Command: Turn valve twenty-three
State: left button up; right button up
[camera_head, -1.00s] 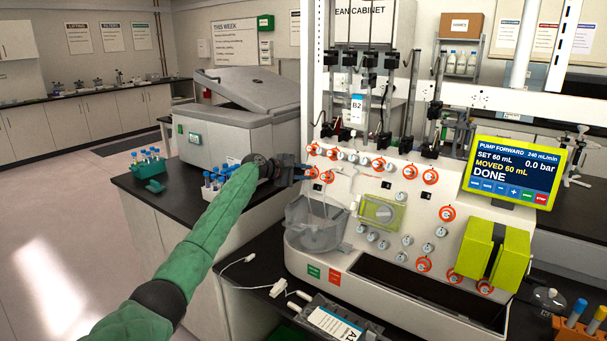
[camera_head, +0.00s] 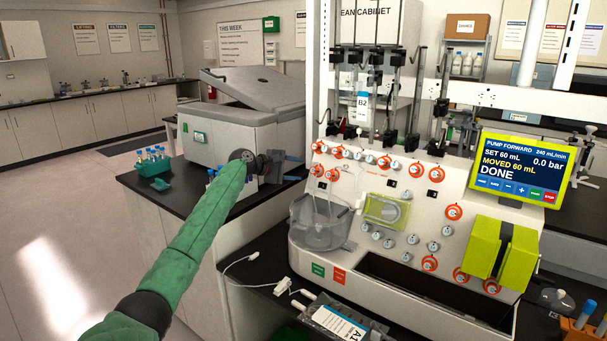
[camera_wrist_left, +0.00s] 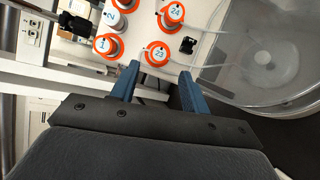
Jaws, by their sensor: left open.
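Valve 23 (camera_wrist_left: 158,54) is an orange-ringed knob with a white numbered cap. In the left wrist view it sits just beyond my open fingertips, between their lines. In the head view it is the left knob of the lower orange pair (camera_head: 317,170) at the panel's left. My left gripper (camera_wrist_left: 158,80) is open and empty, with blue fingers pointing at the panel. In the head view the left gripper (camera_head: 298,158) is left of the valve, with a gap between them. My right gripper is not in view.
Valve 24 (camera_wrist_left: 175,12) and valve 1 (camera_wrist_left: 107,45) are close neighbours of valve 23. A clear bowl (camera_head: 318,228) hangs below, with thin tubing passing near the valve. A grey centrifuge-like machine (camera_head: 225,135) stands behind the gripper.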

pick_arm(q)
jog(key=shift+v, duration=1)
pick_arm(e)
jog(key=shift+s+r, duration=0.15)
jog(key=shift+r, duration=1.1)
